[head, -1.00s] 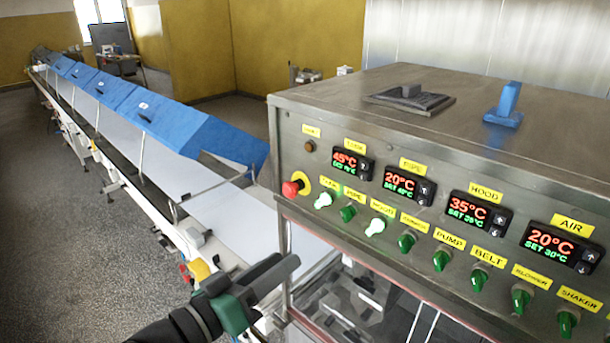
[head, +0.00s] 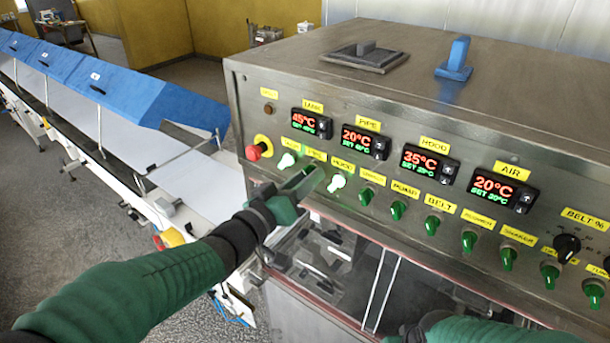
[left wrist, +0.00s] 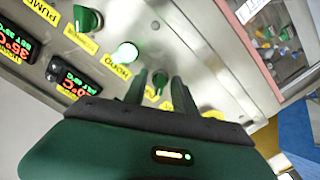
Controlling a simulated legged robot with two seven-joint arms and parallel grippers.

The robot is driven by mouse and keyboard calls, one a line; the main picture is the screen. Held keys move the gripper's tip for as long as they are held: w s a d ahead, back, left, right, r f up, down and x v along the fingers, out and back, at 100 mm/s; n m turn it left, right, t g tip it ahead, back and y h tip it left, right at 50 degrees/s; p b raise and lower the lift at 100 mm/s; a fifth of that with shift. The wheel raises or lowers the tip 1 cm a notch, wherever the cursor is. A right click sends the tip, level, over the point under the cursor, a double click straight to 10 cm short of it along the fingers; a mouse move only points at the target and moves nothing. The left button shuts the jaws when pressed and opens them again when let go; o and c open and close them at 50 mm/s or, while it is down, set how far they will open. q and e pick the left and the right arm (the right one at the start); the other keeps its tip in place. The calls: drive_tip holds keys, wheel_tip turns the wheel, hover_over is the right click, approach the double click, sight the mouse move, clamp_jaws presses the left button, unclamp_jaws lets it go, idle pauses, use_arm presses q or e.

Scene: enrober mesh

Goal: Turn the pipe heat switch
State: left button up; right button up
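The pipe heat switch (left wrist: 160,82) is a small unlit green knob, seen between my left gripper's two fingers (left wrist: 161,88) in the left wrist view. The fingers are apart, with a narrow gap around the knob; I cannot tell whether they touch it. In the head view my left gripper (head: 308,180) reaches the panel and hides most of the switch under the PIPE label (head: 314,155). The pipe display (head: 365,141) reads 20°C. Part of my right arm shows at the bottom edge; its gripper's fingers are not clear.
The lit tank switch (head: 286,160) is left of my gripper and the lit hood switch (head: 337,182) right of it. A red emergency button (head: 256,151) sits further left. More green knobs run right along the steel panel. A conveyor with blue covers (head: 120,92) is at left.

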use_arm(q)
drive_tip(key=shift+c, duration=0.4)
drive_tip(key=shift+a, duration=0.1)
clamp_jaws()
drive_tip(key=shift+f, duration=0.1)
drive_tip(key=shift+w+a+m+b, duration=0.1)
drive_tip(key=shift+m+b, duration=2.35)
drive_tip(key=shift+m, duration=0.5)
drive_tip(key=shift+w+a+m+b, duration=0.1)
drive_tip(key=shift+m+b, duration=2.3)
drive_tip(key=shift+m, duration=0.55)
